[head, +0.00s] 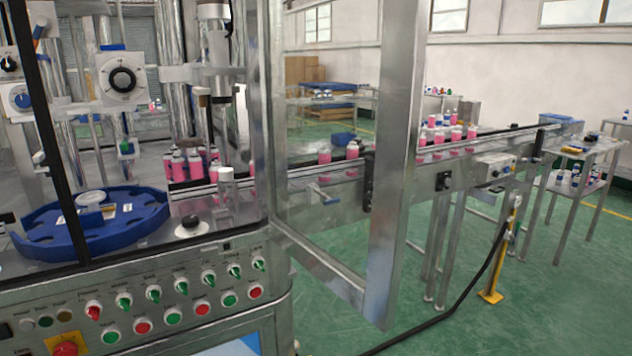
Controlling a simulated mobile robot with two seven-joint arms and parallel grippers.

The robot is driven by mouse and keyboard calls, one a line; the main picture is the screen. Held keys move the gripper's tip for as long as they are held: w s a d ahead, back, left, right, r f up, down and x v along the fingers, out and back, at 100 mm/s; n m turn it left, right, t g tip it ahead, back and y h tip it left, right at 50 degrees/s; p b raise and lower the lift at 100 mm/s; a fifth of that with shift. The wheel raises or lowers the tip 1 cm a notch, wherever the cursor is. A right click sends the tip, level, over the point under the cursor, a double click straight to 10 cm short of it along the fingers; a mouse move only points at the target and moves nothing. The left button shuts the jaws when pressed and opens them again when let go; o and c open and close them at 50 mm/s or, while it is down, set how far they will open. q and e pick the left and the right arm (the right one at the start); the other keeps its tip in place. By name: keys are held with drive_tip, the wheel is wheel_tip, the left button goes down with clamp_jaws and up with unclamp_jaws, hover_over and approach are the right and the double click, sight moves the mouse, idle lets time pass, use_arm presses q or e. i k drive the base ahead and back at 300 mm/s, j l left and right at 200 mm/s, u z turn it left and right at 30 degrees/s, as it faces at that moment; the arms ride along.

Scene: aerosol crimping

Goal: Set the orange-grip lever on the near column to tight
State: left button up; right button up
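Neither of my grippers is in view.
A blue star wheel (92,222) sits on the machine bed. Pink cans (180,165) stand behind it. An open framed door (398,170) juts out at the centre. A control panel (150,295) with several knobs and buttons runs along the front.

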sight(42, 22)
drive_tip(key=u, duration=1.25)
drive_tip(key=i, duration=0.2)
